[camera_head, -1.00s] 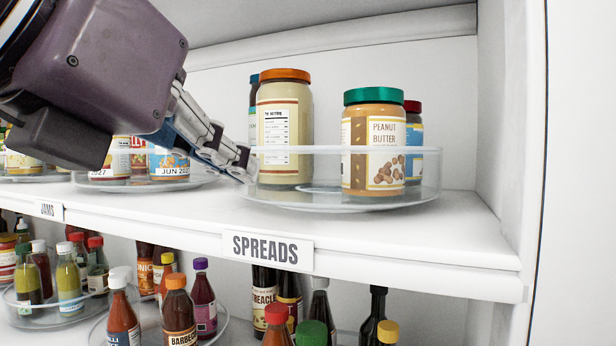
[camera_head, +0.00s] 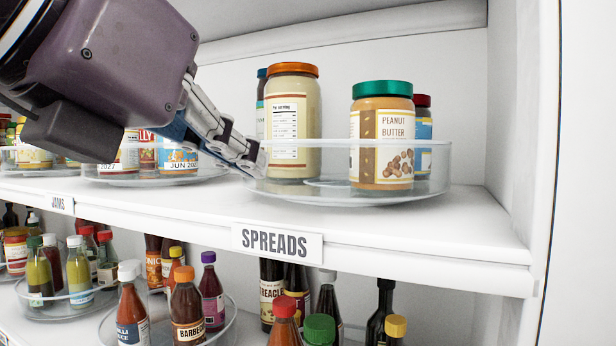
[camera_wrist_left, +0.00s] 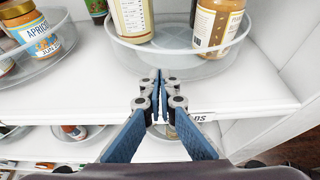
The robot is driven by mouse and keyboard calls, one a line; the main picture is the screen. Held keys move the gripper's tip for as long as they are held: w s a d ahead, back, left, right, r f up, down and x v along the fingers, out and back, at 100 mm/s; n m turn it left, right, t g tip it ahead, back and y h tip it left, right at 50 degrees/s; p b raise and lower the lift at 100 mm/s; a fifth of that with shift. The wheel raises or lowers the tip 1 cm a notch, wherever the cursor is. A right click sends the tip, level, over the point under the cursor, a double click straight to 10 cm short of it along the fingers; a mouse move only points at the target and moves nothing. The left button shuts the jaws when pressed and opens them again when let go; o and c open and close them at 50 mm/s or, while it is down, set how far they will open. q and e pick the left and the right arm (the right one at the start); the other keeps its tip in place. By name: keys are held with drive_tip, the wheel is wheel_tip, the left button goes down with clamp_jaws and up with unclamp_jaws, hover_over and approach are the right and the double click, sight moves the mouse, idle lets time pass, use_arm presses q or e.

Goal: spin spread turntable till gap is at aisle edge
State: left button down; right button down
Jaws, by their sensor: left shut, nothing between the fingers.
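The spreads turntable (camera_head: 335,192) is a clear round tray with a raised rim on the upper shelf, above the SPREADS label (camera_head: 277,243). It holds a cream jar with an orange lid (camera_head: 308,120) at left, a peanut butter jar (camera_head: 382,135) with a green lid at front right, and partly hidden jars behind these. Bare tray floor shows between the two front jars. My left gripper (camera_head: 254,160) is shut and empty at the rim's front left. In the left wrist view its fingertips (camera_wrist_left: 160,76) are at the near rim; contact is unclear. My right gripper is not in view.
Another turntable (camera_head: 140,180) with jam jars stands left on the same shelf. The cabinet side wall (camera_head: 510,130) is to the right. The shelf front edge (camera_head: 420,262) is clear. Bottles on turntables (camera_head: 222,330) fill the shelf below.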

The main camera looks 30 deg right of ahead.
sight(331, 169)
use_arm(q)
drive_tip(key=shift+w+d, duration=0.2)
drive_tip(key=shift+d, duration=0.15)
idle(0.3)
drive_tip(key=shift+w+d, duration=0.1)
drive_tip(key=shift+d, duration=0.2)
drive_tip(key=shift+w+d, duration=0.1)
drive_tip(key=shift+d, duration=0.1)
drive_tip(key=shift+s+d, duration=0.3)
drive_tip(key=shift+s, duration=0.2)
drive_tip(key=shift+s+d+b, duration=0.2)
drive_tip(key=shift+s+b, duration=0.15)
drive_tip(key=shift+s, duration=0.1)
drive_tip(key=shift+s+d+b, duration=0.2)
drive_tip(key=shift+s+b, duration=0.1)
drive_tip(key=shift+s, duration=0.15)
drive_tip(key=shift+s+d+b, duration=0.4)
drive_tip(key=shift+s+d, duration=0.6)
drive_tip(key=shift+d, duration=0.25)
